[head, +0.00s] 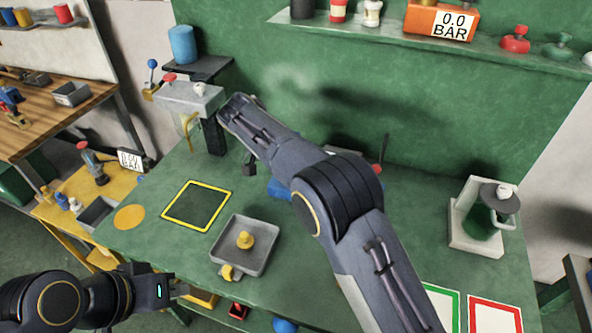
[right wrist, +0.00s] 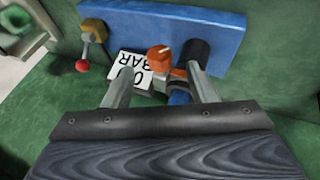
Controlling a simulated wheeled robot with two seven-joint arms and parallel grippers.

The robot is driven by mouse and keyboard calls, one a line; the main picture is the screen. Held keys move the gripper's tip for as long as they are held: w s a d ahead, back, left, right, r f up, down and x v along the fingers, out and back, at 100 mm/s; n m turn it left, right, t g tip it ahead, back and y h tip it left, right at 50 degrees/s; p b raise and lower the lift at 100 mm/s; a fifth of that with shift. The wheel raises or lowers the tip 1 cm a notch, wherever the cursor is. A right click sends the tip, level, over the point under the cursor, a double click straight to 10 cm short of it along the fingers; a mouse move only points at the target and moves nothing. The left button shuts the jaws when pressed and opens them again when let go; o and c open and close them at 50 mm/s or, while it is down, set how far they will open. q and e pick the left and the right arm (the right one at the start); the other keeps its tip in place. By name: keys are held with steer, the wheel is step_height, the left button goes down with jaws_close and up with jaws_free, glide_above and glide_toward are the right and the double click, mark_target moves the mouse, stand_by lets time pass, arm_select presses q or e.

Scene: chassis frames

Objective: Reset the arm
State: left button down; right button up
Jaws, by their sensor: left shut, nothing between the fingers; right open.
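My left gripper (head: 180,290) is low at the left in the head view, shut and empty, in front of the green table (head: 150,255). My right arm reaches up over the middle of the table and bends left, and its gripper is hidden there. In the right wrist view my right gripper (right wrist: 158,78) is open. Its fingers show on either side of an orange knob (right wrist: 158,57) and a white "0 BAR" sign (right wrist: 130,68), by a blue panel (right wrist: 225,40). I cannot tell whether they touch anything.
A grey tray (head: 262,262) with a yellow piece, a yellow-edged square (head: 197,183) and a grey box fixture (head: 190,97) are on the table. A white stand (head: 470,240) is at the right. A shelf (head: 400,38) runs along the green wall.

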steer(key=shift+s+a+r, duration=0.15)
steer(key=shift+r, duration=0.25)
steer(key=s+d+r+g+y, duration=0.1)
steer(key=s+d+r+y, duration=0.15)
steer(key=d, duration=0.45)
steer(key=s+d+r+g+y, duration=0.1)
steer(key=s+d+r, duration=0.15)
steer(key=d, duration=0.45)
steer(key=s+d+r+t+y, duration=0.1)
steer(key=s+d+r+y, duration=0.3)
steer(key=s+d, duration=0.8)
steer(key=s+f+t+y, duration=0.1)
steer(key=s+f, duration=0.1)
steer(key=s, duration=0.7)
steer(key=s+a+f+n+t+y, duration=0.1)
steer(key=s+f+t, duration=0.1)
steer(key=s, duration=0.7)
steer(key=shift+s+a+f, duration=0.3)
steer(key=shift+s+f, duration=0.05)
steer(key=shift+f, duration=0.45)
